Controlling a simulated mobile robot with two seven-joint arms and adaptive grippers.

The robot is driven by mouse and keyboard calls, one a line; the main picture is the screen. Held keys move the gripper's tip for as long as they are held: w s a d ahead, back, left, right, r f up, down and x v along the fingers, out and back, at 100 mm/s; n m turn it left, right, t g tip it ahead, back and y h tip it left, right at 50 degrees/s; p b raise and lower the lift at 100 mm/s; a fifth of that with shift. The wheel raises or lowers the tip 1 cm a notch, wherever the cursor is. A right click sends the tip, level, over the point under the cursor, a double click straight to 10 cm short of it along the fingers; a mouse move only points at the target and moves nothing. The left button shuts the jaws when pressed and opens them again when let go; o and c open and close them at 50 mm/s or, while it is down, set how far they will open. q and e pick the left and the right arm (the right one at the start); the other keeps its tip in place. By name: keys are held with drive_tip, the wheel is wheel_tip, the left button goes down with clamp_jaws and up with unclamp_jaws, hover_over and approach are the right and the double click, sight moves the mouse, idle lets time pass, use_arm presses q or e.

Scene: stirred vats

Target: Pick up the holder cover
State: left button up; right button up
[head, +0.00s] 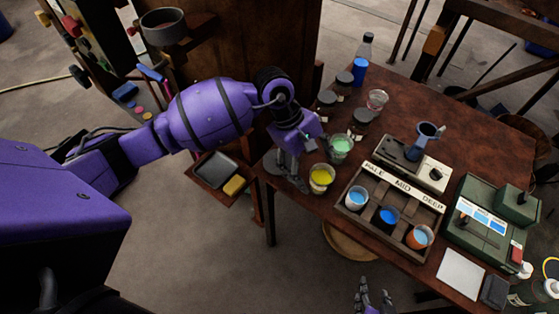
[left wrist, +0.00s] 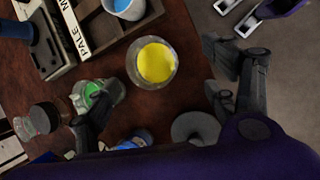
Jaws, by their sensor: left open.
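No part is labelled as the holder cover. A flat round grey disc with a small mark at its centre (left wrist: 195,128) may be it. In the head view the disc (head: 271,161) lies at the table's left edge, partly behind my left gripper. My left gripper (head: 291,180) is open and empty, pointing down over this edge beside the yellow cup (head: 321,177). In the left wrist view its fingers are spread wide, with the yellow cup (left wrist: 156,63) showing between them. My right gripper (head: 373,297) is open and empty, low in front of the table.
A green cup (head: 341,147) and several dark-lidded jars (head: 326,101) stand close to the left gripper. A wooden rack (head: 351,183) marked PALE MID DEEP holds three cups. A green machine (head: 490,220) stands at right. A small tray (head: 215,170) sits left of the table.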

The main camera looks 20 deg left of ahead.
sight(277, 155)
use_arm(q)
drive_tip(key=w+a+y, duration=0.1)
drive_tip(key=a, duration=0.2)
drive_tip(key=w+a+m+y, duration=0.1)
drive_tip(key=w+a+y, duration=0.1)
drive_tip(key=a, duration=0.1)
drive_tip(key=w+a+r+y, duration=0.1)
drive_tip(key=a, duration=0.2)
drive_tip(key=shift+w+a+m+t+y, duration=0.2)
drive_tip(key=shift+a+m+t+y, duration=0.1)
drive_tip(key=shift+a+y, duration=0.1)
drive_tip(key=shift+a+f, duration=0.15)
drive_tip(key=shift+a, duration=0.1)
wheel_tip(277, 155, down, 7)
drive_tip(key=shift+s+f+p, duration=0.1)
drive_tip(key=shift+s+p, duration=0.05)
drive_tip(key=shift+p, duration=0.3)
drive_tip(key=c, duration=0.9)
